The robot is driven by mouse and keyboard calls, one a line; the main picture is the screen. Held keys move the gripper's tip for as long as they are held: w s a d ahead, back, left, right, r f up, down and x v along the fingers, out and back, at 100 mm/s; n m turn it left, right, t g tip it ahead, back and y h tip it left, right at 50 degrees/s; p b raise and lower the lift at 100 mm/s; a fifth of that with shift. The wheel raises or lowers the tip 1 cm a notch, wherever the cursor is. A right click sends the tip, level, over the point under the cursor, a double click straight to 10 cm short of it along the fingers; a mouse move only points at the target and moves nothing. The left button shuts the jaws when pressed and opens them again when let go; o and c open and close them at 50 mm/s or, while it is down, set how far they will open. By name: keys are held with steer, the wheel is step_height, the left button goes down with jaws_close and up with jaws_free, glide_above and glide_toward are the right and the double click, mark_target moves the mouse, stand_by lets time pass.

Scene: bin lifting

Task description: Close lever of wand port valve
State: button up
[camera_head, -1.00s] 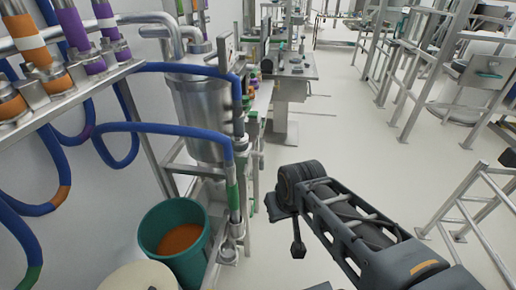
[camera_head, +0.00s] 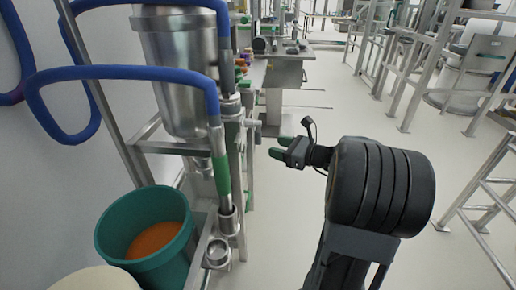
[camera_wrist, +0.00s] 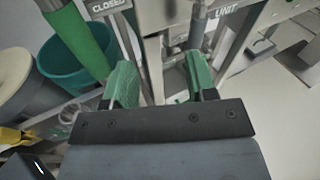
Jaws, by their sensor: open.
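My gripper (camera_head: 279,149) is open and empty, its green fingers pointing left toward the steel frame with floor showing between. In the wrist view my gripper (camera_wrist: 160,80) has its two green fingers spread apart. A wand with a green band (camera_head: 222,178) hangs from a blue hose and stands in a steel port (camera_head: 229,218) on the frame. In the wrist view the green band (camera_wrist: 78,38) is at upper left, beside a plate marked CLOSED (camera_wrist: 104,6). I cannot clearly make out the valve lever in either view.
A teal bin with orange contents (camera_head: 105,240) stands left of the port. A steel vessel (camera_head: 180,75) hangs above, with blue hoses (camera_head: 125,72) looping around it. A label reading UNIT (camera_wrist: 227,18) shows at upper right in the wrist view. Steel stairs (camera_head: 490,200) stand right; open floor lies between.

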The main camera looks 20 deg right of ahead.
mark_target(258, 131)
steer(key=w+d+f+m+t+h+b, duration=0.1)
steer(key=d+f+m+t, duration=0.1)
steer(key=d+m, duration=0.15)
steer(key=shift+n, duration=0.25)
steer(key=x, duration=0.4)
steer(key=b+x, duration=0.1)
steer(key=x, duration=0.3)
steer(key=r+b+x, duration=0.1)
steer(key=x, duration=0.4)
steer(key=shift+w+d, duration=0.2)
steer(key=shift+d, duration=0.15)
jaws_close()
